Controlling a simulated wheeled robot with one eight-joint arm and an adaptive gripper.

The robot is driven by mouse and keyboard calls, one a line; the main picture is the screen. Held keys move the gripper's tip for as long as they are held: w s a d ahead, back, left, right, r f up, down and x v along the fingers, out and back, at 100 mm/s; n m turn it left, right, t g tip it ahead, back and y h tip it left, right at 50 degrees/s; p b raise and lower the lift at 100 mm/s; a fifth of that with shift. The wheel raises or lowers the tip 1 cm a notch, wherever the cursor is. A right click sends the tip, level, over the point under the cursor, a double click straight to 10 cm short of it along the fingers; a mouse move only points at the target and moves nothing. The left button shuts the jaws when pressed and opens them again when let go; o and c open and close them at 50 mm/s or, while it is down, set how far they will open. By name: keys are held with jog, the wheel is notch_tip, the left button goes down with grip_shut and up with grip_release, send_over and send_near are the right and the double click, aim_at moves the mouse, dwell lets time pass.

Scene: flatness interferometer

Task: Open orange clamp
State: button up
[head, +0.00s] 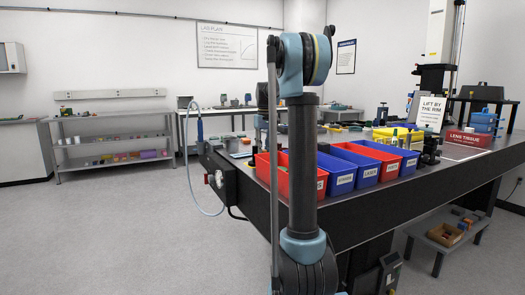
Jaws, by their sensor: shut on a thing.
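I cannot make out an orange clamp in the head view. My arm rises through the middle of the picture and hides part of the table behind it. My gripper does not show; the far end of my arm is hidden behind its nearer links.
A long dark table (395,208) runs to the right. Red and blue labelled bins (341,183) line its near edge. A yellow bin (397,138), a sign (431,112) and a red lens tissue box (467,140) stand farther back. Grey shelves (112,146) stand at left; the left floor is clear.

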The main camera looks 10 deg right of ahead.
jog(key=o, duration=1.1)
jog(key=shift+c, duration=0.2)
notch_tip(320, 180, up, 12)
jog(key=shift+d, duration=0.2)
jog(key=shift+w, duration=0.1)
